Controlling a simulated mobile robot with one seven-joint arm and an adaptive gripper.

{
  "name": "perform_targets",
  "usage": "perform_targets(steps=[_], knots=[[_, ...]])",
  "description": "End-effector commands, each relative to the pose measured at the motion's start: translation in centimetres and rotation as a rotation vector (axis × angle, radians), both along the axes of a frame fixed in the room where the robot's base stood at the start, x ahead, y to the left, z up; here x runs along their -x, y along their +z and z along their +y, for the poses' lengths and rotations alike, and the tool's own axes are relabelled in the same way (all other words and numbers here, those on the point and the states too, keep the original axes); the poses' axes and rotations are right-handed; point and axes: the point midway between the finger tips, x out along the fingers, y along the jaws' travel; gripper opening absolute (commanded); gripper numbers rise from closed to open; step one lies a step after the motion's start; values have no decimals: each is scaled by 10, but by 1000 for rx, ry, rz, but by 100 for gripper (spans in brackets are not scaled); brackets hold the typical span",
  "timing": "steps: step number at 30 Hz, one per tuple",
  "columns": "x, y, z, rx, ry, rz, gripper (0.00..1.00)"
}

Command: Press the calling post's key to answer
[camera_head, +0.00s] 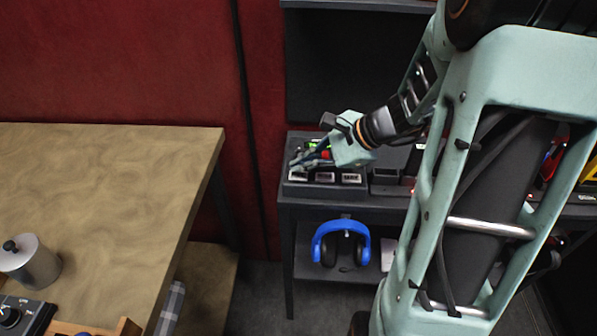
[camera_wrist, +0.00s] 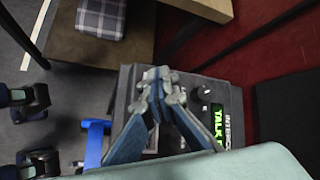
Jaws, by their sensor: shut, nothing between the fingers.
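The calling post is a dark grey intercom console (camera_head: 310,188) on the dark desk in the head view. A row of pale-labelled keys lies along its front: a left key (camera_head: 298,176), a middle key (camera_head: 325,178) and a right key (camera_head: 351,178). Behind them show green and red lights. In the wrist view the console (camera_wrist: 232,100) has a green display (camera_wrist: 217,125) reading "TALK" beside "INTERCOM" lettering. My gripper (camera_head: 296,163) is shut and empty, over the console's left part near the left key. In the wrist view my gripper (camera_wrist: 157,75) hides part of the console; contact cannot be told.
Blue headphones (camera_head: 340,243) hang below the desk top. A dark panel (camera_head: 350,75) stands behind the console. A wooden table (camera_head: 100,190) with a metal canister (camera_head: 30,262) is at left, with a gap between it and the desk.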

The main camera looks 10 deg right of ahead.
Motion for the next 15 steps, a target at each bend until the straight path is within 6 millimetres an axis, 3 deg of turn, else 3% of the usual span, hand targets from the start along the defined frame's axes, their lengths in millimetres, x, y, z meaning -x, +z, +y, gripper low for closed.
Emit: perform_targets(steps=[10, 15], knots=[[0, 2, 0, 0, 0, 0, 0], [0, 14, 0, 0, 0, 0, 0]])
